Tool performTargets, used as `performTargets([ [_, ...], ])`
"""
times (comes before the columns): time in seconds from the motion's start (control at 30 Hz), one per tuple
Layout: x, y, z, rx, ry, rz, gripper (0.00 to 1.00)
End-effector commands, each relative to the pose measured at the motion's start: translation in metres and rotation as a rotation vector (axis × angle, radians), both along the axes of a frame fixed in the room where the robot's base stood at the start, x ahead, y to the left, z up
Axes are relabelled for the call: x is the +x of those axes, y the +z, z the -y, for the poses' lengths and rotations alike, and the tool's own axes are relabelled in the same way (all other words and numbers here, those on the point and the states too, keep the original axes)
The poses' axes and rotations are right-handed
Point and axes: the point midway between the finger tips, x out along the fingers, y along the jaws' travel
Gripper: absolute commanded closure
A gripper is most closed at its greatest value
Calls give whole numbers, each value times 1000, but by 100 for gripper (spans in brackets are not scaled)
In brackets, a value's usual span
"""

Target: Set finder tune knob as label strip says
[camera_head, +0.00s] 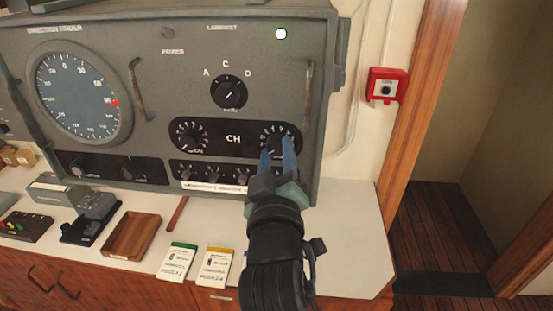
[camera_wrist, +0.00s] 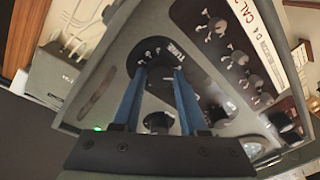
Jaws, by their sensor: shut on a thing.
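The grey direction finder (camera_head: 200,70) stands on the counter. Its tune knob (camera_head: 281,130) sits at the right end of the black CH panel, with a TUNE marking beside it in the wrist view. My gripper (camera_head: 277,148) reaches it from below, its two blue fingers closed about the knob. In the wrist view my gripper (camera_wrist: 158,72) points at the same dial, and the fingers partly hide the knob and its scale. The white label strip (camera_head: 212,188) runs along the finder's lower edge. In the wrist view the label strip (camera_wrist: 262,45) partly reads "D 4 CAL".
A second CH knob (camera_head: 191,136), a selector knob (camera_head: 229,92) and a row of small knobs (camera_head: 214,175) are close by. A wooden tray (camera_head: 131,236) and two cards, green-topped (camera_head: 177,261) and yellow-topped (camera_head: 213,266), lie on the counter. A red box (camera_head: 386,87) hangs right.

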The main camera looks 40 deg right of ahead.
Motion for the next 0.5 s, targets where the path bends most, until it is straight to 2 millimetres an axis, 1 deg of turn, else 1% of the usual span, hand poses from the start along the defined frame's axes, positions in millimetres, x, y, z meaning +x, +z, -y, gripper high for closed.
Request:
performTargets([
  [0.03, 0, -4, 0, 22, 1, 27, 100],
  [0.5, 1, -7, -1, 305, 3, 359, 100],
])
